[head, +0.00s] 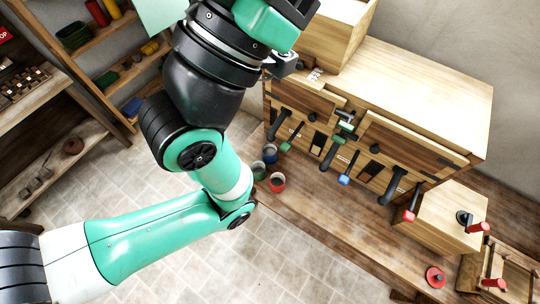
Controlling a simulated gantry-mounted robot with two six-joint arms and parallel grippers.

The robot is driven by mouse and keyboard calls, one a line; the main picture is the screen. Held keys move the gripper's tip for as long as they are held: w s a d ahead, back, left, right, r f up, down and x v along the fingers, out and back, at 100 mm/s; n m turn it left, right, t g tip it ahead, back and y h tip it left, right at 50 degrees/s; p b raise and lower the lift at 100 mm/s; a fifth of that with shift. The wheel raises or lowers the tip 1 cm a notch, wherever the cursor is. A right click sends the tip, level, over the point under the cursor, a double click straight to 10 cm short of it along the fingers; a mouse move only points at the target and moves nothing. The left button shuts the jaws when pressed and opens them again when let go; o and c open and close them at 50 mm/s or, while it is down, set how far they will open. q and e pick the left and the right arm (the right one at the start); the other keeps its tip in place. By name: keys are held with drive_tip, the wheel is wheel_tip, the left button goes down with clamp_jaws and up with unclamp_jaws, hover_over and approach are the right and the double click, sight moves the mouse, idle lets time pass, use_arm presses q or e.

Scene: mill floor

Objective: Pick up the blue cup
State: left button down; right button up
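The blue cup (270,157) is small and stands at the left end of the wooden bench, below the wooden cabinet. A dark green cup (258,171) stands just to its lower left and a red cup (277,183) just below it. My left arm comes in from the left and rises across the middle, close beside the cups in the picture. Its wrist is at the top, well above the cups in the picture. The fingertips of my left gripper cannot be made out, so its opening is unclear. My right gripper is not in view.
The wooden cabinet (425,88) has several levers with coloured ends on its front. A wooden block with red handles (450,215) stands at the right. Shelves with goods (100,45) line the left. The tiled floor is clear.

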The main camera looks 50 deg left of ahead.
use_arm(q)
unclamp_jaws()
idle(0.6)
